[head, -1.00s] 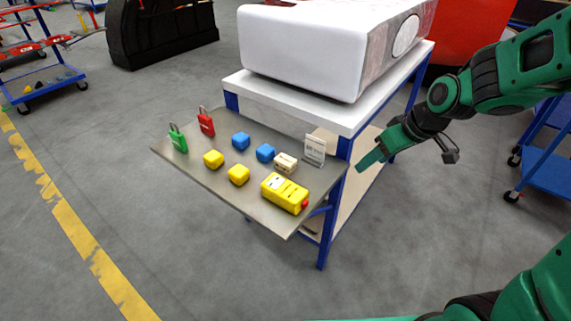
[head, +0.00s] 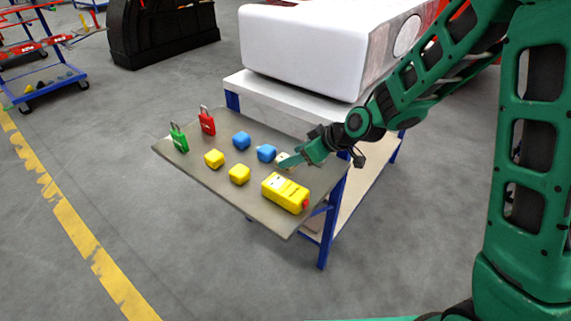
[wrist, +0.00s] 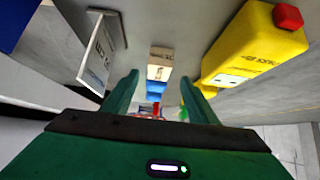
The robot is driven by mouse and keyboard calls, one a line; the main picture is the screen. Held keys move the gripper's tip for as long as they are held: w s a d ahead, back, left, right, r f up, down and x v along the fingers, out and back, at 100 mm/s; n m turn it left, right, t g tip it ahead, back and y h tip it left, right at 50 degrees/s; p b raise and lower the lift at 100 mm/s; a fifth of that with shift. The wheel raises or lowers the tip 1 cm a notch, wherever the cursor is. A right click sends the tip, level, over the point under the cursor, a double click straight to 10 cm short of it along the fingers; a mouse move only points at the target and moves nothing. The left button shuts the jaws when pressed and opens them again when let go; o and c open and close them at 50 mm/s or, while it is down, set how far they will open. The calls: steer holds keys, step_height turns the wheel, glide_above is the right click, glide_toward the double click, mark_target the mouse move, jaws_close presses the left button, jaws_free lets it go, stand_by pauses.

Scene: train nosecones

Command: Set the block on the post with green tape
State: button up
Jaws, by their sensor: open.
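A small cream block (head: 284,157) with dark print lies on the grey shelf, partly hidden by my gripper in the head view. In the wrist view the cream block (wrist: 160,62) is ahead, in line with the gap between the fingers. My gripper (wrist: 159,82) is open, with nothing held between its fingers. In the head view my gripper (head: 291,160) reaches over the shelf from the right, at the cream block. Whether it touches the block I cannot tell. Two blue blocks (head: 266,153) and two yellow blocks (head: 239,174) lie nearby. No post with green tape is visible.
The grey shelf (head: 215,183) also holds a yellow device (head: 286,193), a red padlock (head: 207,122) and a green padlock (head: 178,138). A white sign (wrist: 99,53) stands left of the fingers in the wrist view. A large white nosecone (head: 300,45) rests on the bench behind.

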steer(key=shift+x, duration=2.6)
steer(key=shift+d, duration=0.2)
steer(key=shift+w, duration=0.1)
steer(key=c, duration=1.2)
